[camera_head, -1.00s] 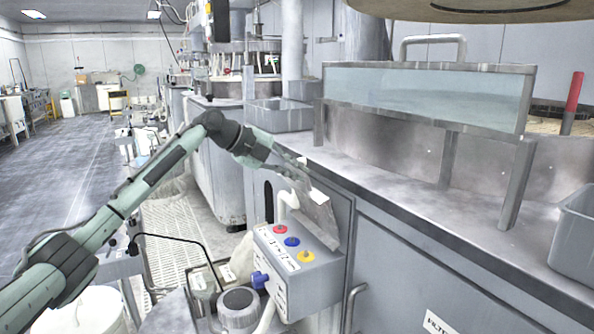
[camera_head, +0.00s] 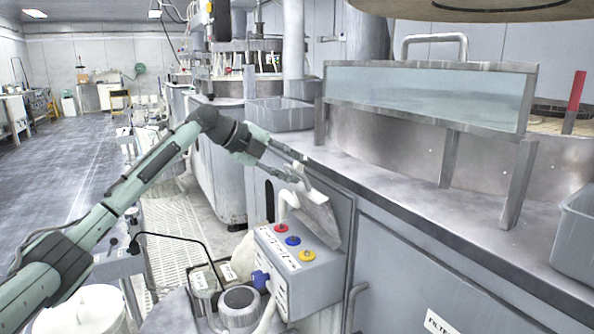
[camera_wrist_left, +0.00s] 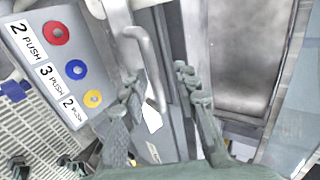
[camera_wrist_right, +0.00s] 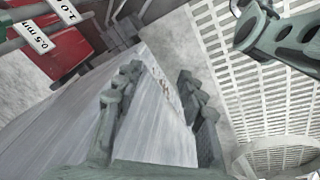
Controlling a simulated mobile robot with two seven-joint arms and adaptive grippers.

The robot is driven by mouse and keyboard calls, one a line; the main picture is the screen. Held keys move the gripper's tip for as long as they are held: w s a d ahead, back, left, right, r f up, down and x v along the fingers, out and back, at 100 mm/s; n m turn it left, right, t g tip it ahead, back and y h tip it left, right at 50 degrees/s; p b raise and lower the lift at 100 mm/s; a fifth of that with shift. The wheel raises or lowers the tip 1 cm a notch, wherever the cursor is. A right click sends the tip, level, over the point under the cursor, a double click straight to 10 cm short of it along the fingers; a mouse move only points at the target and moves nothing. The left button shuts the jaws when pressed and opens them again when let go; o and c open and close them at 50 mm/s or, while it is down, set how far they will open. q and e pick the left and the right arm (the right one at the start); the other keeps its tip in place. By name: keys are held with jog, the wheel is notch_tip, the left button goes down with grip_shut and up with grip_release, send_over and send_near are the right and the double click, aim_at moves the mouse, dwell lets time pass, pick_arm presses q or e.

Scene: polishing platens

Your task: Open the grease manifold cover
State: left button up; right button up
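The grease manifold cover (camera_head: 322,217) looks to be the grey plate tilted up behind the control box (camera_head: 300,274). The box front and its red, blue and yellow buttons are exposed. My left gripper (camera_head: 301,168) is open just above and left of the cover's top edge, apart from it as far as I can tell. In the left wrist view its fingers (camera_wrist_left: 160,90) are spread with no object clearly gripped, and the button panel (camera_wrist_left: 58,70) lies to the left. My right gripper (camera_wrist_right: 157,100) is open and empty; it is outside the head view.
A cabinet handle (camera_head: 354,305) stands right of the box. The counter edge (camera_head: 400,209) runs above it, with a glass-fronted guard (camera_head: 430,97) on top. Perforated flooring (camera_wrist_right: 282,85) shows in the right wrist view.

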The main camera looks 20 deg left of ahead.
pick_arm(q)
jog(key=v, duration=1)
jog(key=shift+s+r, duration=0.2)
jog(key=shift+s, duration=0.05)
jog(key=shift+a, duration=0.15)
